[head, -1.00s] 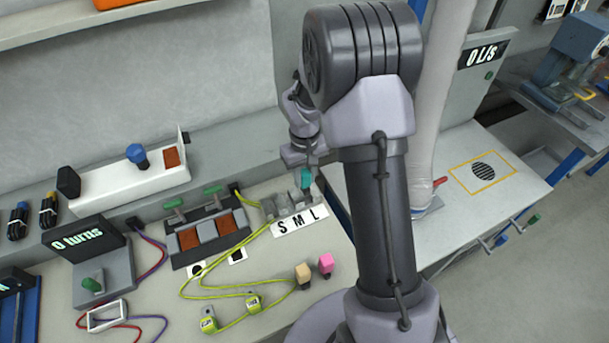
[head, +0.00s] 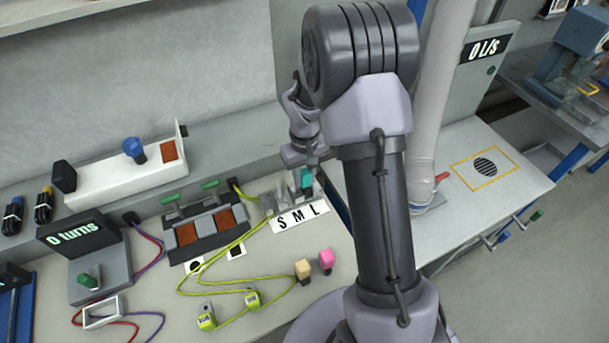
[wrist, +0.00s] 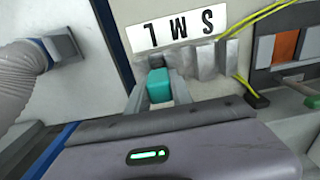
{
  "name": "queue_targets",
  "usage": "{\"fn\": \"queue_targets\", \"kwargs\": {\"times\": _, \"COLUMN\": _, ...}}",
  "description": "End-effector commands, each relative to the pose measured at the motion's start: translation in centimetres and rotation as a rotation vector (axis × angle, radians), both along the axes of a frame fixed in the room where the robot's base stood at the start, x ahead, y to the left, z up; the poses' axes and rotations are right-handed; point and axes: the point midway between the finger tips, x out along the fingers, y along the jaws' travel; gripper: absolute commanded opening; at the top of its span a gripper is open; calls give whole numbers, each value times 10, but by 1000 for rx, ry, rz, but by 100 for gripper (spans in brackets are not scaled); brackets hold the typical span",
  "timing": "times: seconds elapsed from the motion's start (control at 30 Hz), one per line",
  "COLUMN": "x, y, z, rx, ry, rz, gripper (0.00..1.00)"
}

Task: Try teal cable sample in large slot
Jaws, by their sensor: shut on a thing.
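The teal cable sample (head: 307,178) is in my gripper (wrist: 160,90), which is shut on it. In the wrist view the sample (wrist: 159,86) shows as a teal block between the fingers. It is at the L end of the grey metal slot block (wrist: 208,62), whose label strip (head: 300,216) reads S, M, L. Its lower end is hidden, so I cannot tell how deep it sits in the large slot. In the head view my arm hides part of the gripper.
A tan sample (head: 303,268) and a pink sample (head: 326,260) stand on the table in front of the label. Yellow-green cables (head: 215,292) run left of them. A fixture with brown pads (head: 225,219) stands left of the slots. A grey hose (wrist: 20,62) is beyond the table edge.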

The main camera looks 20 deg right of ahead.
Motion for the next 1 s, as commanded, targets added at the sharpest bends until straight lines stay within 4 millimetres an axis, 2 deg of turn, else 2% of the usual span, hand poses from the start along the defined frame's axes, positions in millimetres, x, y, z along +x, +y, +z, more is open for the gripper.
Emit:
{"fn": "queue_targets", "kwargs": {"times": 0.3, "x": 0, "y": 0, "z": -9, "rx": 0, "ry": 0, "rz": 0, "gripper": 0}}
{"fn": "queue_targets", "kwargs": {"times": 0.33, "x": 0, "y": 0, "z": -9, "rx": 0, "ry": 0, "rz": 0, "gripper": 29}}
{"fn": "queue_targets", "kwargs": {"times": 0.43, "x": 0, "y": 0, "z": -8, "rx": 0, "ry": 0, "rz": 0, "gripper": 48}}
{"fn": "queue_targets", "kwargs": {"times": 0.47, "x": 0, "y": 0, "z": -8, "rx": 0, "ry": 0, "rz": 0, "gripper": 52}}
{"fn": "queue_targets", "kwargs": {"times": 0.77, "x": 0, "y": 0, "z": -6, "rx": 0, "ry": 0, "rz": 0, "gripper": 52}}
{"fn": "queue_targets", "kwargs": {"times": 0.87, "x": 0, "y": 0, "z": 10, "rx": 0, "ry": -1, "rz": -1, "gripper": 52}}
{"fn": "queue_targets", "kwargs": {"times": 1.0, "x": 1, "y": 0, "z": 57, "rx": -1, "ry": -4, "rz": 0, "gripper": 52}}
